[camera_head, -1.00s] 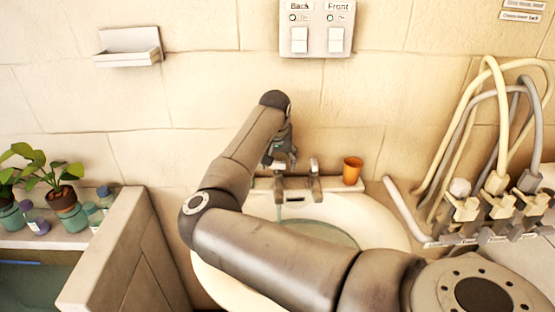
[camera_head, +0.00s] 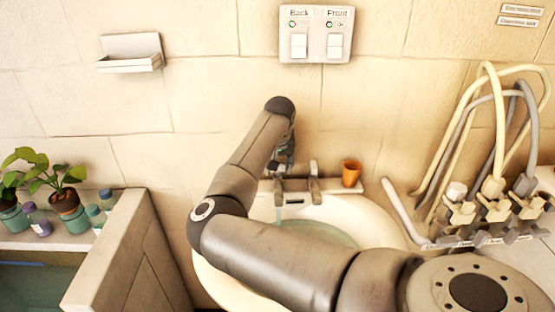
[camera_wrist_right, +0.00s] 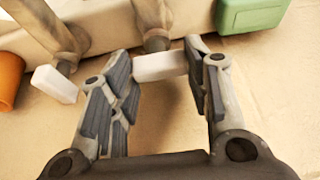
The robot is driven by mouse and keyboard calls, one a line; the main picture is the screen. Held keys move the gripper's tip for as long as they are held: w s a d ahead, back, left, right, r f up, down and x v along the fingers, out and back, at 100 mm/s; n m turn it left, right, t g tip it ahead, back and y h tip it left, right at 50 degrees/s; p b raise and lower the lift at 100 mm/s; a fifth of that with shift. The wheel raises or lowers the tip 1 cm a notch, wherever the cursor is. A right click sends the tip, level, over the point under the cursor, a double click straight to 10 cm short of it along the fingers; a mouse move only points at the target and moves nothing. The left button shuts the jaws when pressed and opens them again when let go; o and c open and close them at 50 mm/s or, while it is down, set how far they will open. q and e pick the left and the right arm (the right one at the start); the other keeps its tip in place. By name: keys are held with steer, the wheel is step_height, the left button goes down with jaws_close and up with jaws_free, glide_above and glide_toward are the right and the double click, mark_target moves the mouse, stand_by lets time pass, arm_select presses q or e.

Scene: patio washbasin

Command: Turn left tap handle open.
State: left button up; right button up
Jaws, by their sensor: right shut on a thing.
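The left tap (camera_head: 279,187) stands at the back rim of the white washbasin (camera_head: 372,222), with a thin stream below it. My right gripper (camera_head: 284,160) is over this tap in the head view, partly hidden by my own arm. In the right wrist view my right gripper (camera_wrist_right: 160,62) is shut on the white lever of the left tap handle (camera_wrist_right: 160,66), which lies between its fingers. The right tap (camera_head: 314,184) stands beside it; its white lever (camera_wrist_right: 54,83) is free in the wrist view. My left gripper is not in view.
An orange cup (camera_head: 351,173) stands right of the taps. A green object (camera_wrist_right: 250,14) lies beside the left tap in the wrist view. Hoses and valves (camera_head: 494,205) crowd the right. Potted plants (camera_head: 67,200) and small bottles stand left. A switch panel (camera_head: 317,45) is on the wall.

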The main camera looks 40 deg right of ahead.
steer(key=o, duration=1)
steer(key=v, duration=1.2)
